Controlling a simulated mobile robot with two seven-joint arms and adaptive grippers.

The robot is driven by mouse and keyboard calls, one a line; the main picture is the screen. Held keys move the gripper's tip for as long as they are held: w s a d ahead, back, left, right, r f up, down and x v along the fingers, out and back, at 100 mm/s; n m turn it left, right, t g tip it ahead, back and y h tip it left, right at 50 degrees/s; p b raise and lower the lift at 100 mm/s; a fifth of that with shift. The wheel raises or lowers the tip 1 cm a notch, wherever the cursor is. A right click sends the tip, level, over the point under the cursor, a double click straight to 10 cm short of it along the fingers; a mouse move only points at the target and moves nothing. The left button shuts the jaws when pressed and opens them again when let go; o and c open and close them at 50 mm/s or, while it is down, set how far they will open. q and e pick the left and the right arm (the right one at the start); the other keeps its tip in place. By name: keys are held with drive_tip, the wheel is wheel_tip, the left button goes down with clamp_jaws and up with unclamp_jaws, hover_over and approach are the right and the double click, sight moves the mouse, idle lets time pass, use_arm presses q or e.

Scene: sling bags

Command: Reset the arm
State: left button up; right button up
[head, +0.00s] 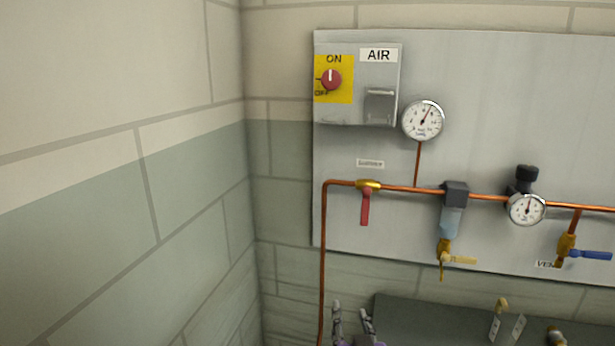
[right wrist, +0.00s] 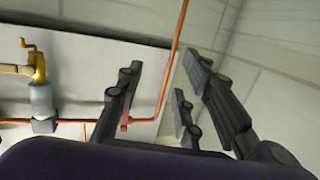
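My right gripper (head: 352,312) shows at the bottom edge of the head view, in front of the wall below the panel; only its finger ends are visible. In the right wrist view its two fingers (right wrist: 160,85) stand wide apart with nothing between them touching; it is open and empty. The red-handled valve (right wrist: 125,118) shows behind the left finger there, and it hangs from the copper pipe in the head view (head: 365,205). My left gripper is not in view.
A grey panel (head: 460,90) carries an AIR switch box (head: 380,80), gauges (head: 423,119) and a copper pipe (head: 410,188). A dark surface (head: 430,318) with small metal parts (head: 507,325) lies below. A tiled wall (head: 120,200) stands close on the left.

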use_arm(q)
wheel_tip(320, 180, up, 8)
drive_tip(key=w+t+p, duration=0.1)
drive_tip(key=w+p, duration=0.1)
drive_tip(key=p, duration=0.3)
drive_tip(key=shift+w+f+p, duration=0.25)
drive_tip(key=shift+w+p, duration=0.05)
drive_tip(key=shift+w, duration=0.1)
use_arm(e)
drive_tip(key=s+d+f+g, duration=0.2)
drive_tip(key=s+f, duration=0.5)
drive_tip(key=s, duration=0.6)
drive_tip(key=s+d+f+g, duration=0.3)
drive_tip(key=s+f, duration=0.5)
drive_tip(key=s, duration=0.6)
drive_tip(key=s+d+f+g, duration=0.2)
drive_tip(key=s+d+f, duration=0.3)
drive_tip(key=s, duration=0.8)
wheel_tip(320, 180, down, 3)
drive_tip(key=shift+s+g, duration=0.2)
drive_tip(key=shift+g, duration=0.2)
